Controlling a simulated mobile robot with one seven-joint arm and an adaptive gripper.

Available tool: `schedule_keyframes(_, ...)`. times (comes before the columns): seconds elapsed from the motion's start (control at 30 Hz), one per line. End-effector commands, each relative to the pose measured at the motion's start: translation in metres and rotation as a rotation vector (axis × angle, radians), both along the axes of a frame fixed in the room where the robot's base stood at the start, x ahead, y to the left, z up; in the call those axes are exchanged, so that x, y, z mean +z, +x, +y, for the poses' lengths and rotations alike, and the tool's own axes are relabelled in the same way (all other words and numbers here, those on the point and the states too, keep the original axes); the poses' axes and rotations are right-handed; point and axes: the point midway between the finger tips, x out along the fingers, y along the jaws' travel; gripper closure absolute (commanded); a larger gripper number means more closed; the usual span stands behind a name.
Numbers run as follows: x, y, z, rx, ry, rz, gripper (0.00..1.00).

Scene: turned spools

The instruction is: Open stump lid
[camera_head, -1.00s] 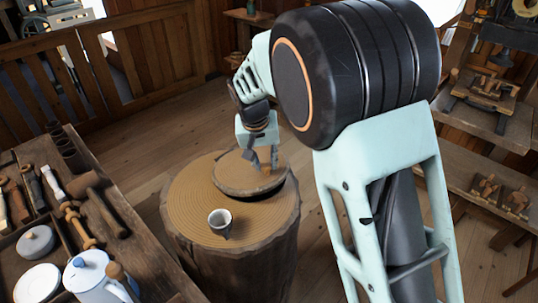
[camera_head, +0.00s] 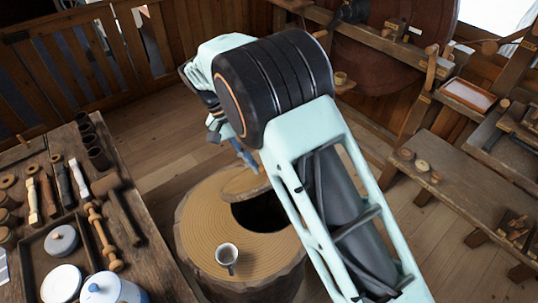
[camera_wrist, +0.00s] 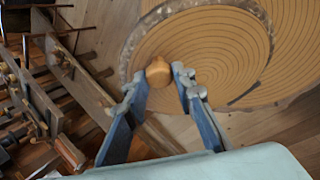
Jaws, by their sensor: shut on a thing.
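The stump (camera_head: 203,230) is a round wooden block with a ringed top, standing on the floor in the head view. Its lid (camera_head: 240,182), a bark-edged disc, is at the far side of the top and looks tilted. A dark opening (camera_head: 262,214) shows beside the lid, partly behind my arm. In the wrist view the lid (camera_wrist: 215,50) fills the upper middle, with a round wooden knob (camera_wrist: 158,72) at its near part. My gripper (camera_wrist: 157,76) is shut on this knob, one finger each side. In the head view my gripper (camera_head: 246,158) is partly hidden by my wrist.
A cup (camera_head: 227,254) stands on the stump's near part. A tool-filled workbench (camera_head: 150,262) is close on the left, with a pot (camera_head: 108,292) at its front. A low bench (camera_head: 450,190) stands right. Floor is clear behind the stump.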

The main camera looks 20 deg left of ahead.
Motion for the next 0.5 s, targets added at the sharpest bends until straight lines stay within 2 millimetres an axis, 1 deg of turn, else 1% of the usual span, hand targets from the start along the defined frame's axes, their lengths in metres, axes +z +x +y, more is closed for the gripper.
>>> schedule_keyframes(0.1,0.005,0.0,0.006,0.0,-0.03,0.014,1.0)
schedule_keyframes(0.5,0.014,0.003,0.022,-0.001,-0.119,0.066,1.0)
